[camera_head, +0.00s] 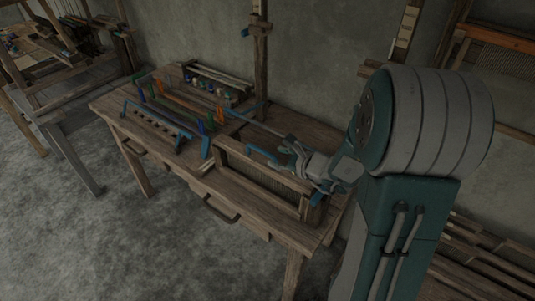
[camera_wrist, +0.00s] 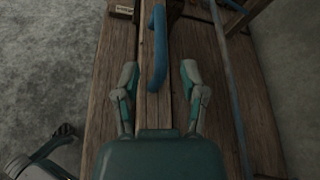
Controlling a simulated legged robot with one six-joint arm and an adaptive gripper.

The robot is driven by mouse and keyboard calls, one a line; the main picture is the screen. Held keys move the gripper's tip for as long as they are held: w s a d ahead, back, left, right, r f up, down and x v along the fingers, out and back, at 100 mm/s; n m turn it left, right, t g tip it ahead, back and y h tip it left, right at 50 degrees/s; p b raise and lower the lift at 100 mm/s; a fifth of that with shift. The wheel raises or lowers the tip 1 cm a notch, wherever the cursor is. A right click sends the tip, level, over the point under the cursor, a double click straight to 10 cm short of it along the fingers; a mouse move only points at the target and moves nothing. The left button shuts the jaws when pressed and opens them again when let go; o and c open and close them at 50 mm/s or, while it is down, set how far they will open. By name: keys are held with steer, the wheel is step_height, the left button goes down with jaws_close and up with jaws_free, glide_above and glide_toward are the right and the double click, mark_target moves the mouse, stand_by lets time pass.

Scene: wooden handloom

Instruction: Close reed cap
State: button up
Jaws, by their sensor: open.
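My gripper (camera_wrist: 160,73) is open, with its two fingers apart above the wooden table. A blue curved handle (camera_wrist: 160,40) runs down the wrist view, and its bent end reaches between the fingertips without visible contact. The handle lies over long wooden bars (camera_wrist: 152,104), which may be the reed cap; I cannot tell its exact position. In the head view, my gripper (camera_head: 286,147) is over the right part of the table, by the wooden reed frame (camera_head: 262,177). The blue handle (camera_head: 262,153) is just left of it there. My arm and gripper hide part of the frame.
A rack with coloured upright pieces (camera_head: 177,107) stands on the table's left half. A row of small spools (camera_head: 207,82) is behind it. A wooden post (camera_head: 260,60) rises at the back. A thin rod (camera_wrist: 228,75) runs right of my gripper.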

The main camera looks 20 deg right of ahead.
steer(key=v, duration=0.6)
steer(key=shift+f, duration=0.1)
steer(key=shift+a, duration=0.1)
